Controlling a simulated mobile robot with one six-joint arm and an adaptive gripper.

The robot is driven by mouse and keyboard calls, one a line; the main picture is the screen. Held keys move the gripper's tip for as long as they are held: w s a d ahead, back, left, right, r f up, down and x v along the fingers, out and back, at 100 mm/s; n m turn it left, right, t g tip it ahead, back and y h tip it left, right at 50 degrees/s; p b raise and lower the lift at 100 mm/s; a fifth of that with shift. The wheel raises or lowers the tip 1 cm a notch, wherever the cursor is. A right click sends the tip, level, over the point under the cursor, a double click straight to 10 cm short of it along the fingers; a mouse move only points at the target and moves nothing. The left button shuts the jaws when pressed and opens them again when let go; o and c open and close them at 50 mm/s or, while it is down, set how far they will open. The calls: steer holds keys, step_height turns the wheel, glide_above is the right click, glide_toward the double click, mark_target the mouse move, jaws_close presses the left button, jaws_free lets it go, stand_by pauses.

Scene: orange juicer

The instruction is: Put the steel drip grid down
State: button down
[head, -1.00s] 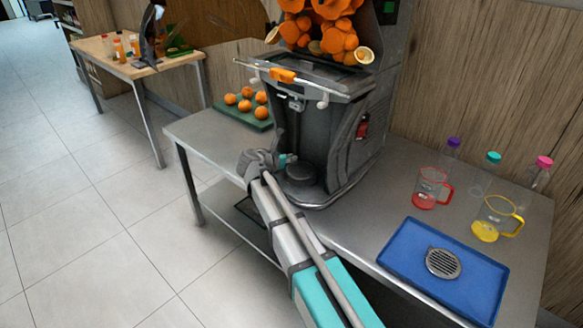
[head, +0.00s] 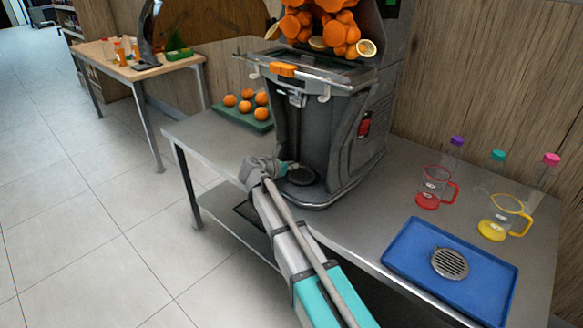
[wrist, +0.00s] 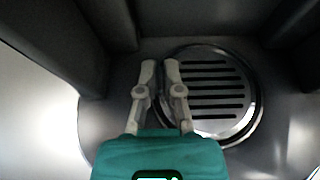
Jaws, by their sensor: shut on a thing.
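A round steel drip grid (wrist: 212,88) with dark parallel slots shows in the wrist view, at the foot of the juicer (head: 335,130). In the head view it is a small dark disc (head: 302,177) low in the juicer's front bay. My gripper (wrist: 159,68) reaches in from the front, its two fingers close together at the grid's left edge, shut on the grid. The gripped part is hidden between the fingertips. In the head view my gripper (head: 292,168) is small beside the disc. I cannot tell whether the grid rests fully on the base.
A second slotted round grid (head: 450,263) lies on a blue tray (head: 410,262) at the right. A red jug (head: 430,190), a yellow jug (head: 497,220) and capped bottles stand behind. Oranges lie on a green board (head: 229,112) at the left. Dark juicer walls flank my gripper.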

steer(key=shift+f, duration=0.2)
steer(key=c, duration=0.8)
jaws_free()
steer(key=shift+r, duration=0.2)
steer(key=shift+s+a+r, duration=0.1)
steer(key=shift+s+r, duration=0.05)
steer(key=p+v, duration=0.4)
steer(key=v, duration=0.5)
steer(key=shift+s+a+r, duration=0.2)
steer(key=shift+s+r, duration=0.05)
steer(key=shift+s, duration=0.05)
steer(key=shift+p+v, duration=0.3)
steer(key=shift+v, duration=0.55)
